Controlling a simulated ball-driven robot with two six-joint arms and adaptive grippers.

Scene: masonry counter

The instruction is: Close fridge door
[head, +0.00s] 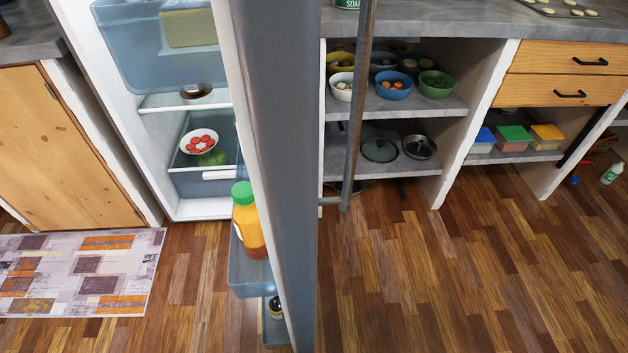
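The fridge door (289,150) stands open toward me, seen nearly edge-on in the middle of the head view. Its long grey bar handle (352,130) is on the right side of the door. The door's inner shelves hold an orange bottle with a green cap (247,222) and a small dark jar (275,306). The fridge interior (188,103) is to the left of the door, with a plate of red slices (199,142) and something green in a lower drawer. Neither of my grippers shows in this view.
A patterned rug (80,272) lies on the wood floor at left, before a wooden cabinet (60,145). Open shelves with bowls (394,84) and pans stand behind the door at right. The floor (480,270) at right is mostly clear. A white bottle (612,173) stands far right.

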